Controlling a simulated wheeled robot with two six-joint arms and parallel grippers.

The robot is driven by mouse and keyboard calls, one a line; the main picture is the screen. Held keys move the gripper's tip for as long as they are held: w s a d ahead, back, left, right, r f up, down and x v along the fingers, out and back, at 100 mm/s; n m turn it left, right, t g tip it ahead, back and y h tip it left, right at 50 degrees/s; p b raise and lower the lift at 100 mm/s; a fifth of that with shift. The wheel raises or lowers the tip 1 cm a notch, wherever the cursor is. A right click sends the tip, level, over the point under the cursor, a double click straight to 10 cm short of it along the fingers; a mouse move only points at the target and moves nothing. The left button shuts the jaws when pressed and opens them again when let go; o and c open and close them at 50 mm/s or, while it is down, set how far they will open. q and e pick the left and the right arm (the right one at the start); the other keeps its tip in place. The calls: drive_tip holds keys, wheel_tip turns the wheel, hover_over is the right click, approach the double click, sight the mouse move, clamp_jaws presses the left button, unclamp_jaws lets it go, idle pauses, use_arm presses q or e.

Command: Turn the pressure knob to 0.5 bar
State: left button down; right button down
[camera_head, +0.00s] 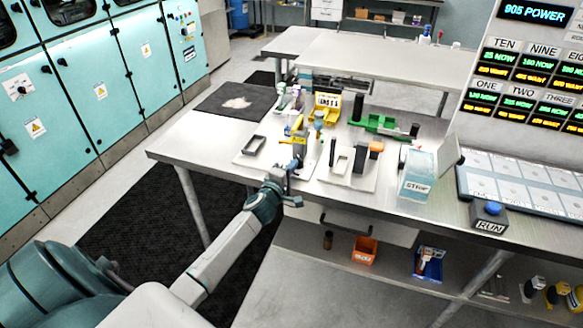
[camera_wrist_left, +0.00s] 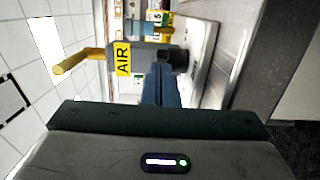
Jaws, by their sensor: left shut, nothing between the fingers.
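A grey unit with a yellow AIR label (camera_head: 299,140) stands on a light plate on the table; the label also shows in the left wrist view (camera_wrist_left: 123,62). A yellow handle (camera_wrist_left: 74,64) sticks out from its top end, and a dark collar (camera_wrist_left: 179,60) is at the plate end. I cannot clearly make out the pressure knob or its setting. My left gripper (camera_head: 290,170) is just in front of this unit. Its fingers (camera_wrist_left: 158,88) are shut and empty, close to the unit's grey body; contact is unclear. My right gripper is out of view.
A small dark tray (camera_head: 254,145) lies left of the unit. A yellow bin (camera_head: 325,108) and green holder (camera_head: 380,124) stand behind. A STRIP box (camera_head: 417,180) and RUN button box (camera_head: 489,215) are at the right. The table's front edge runs below the gripper.

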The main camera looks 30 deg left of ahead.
use_arm(q)
drive_tip(key=shift+d+n+y, duration=0.15)
drive_tip(key=shift+n+y, duration=0.25)
drive_tip(key=shift+y, duration=0.3)
drive_tip(key=shift+d+n+y+b, duration=0.15)
drive_tip(key=shift+n+y+b, duration=0.15)
drive_tip(key=shift+y+b, duration=0.15)
drive_tip(key=shift+d+n+g+y, duration=0.15)
drive_tip(key=shift+n+g+y, duration=0.25)
drive_tip(key=shift+y, duration=0.15)
drive_tip(key=shift+d+n+y, duration=0.15)
drive_tip(key=shift+n+y, duration=0.25)
drive_tip(key=shift+y, duration=0.2)
drive_tip(key=shift+w+d+r+p, duration=0.1)
drive_tip(key=shift+w+d+p, duration=0.1)
drive_tip(key=shift+d+p, duration=0.25)
drive_tip(key=shift+w+p, duration=0.1)
drive_tip(key=shift+p, duration=0.35)
drive_tip(key=shift+d, duration=0.1)
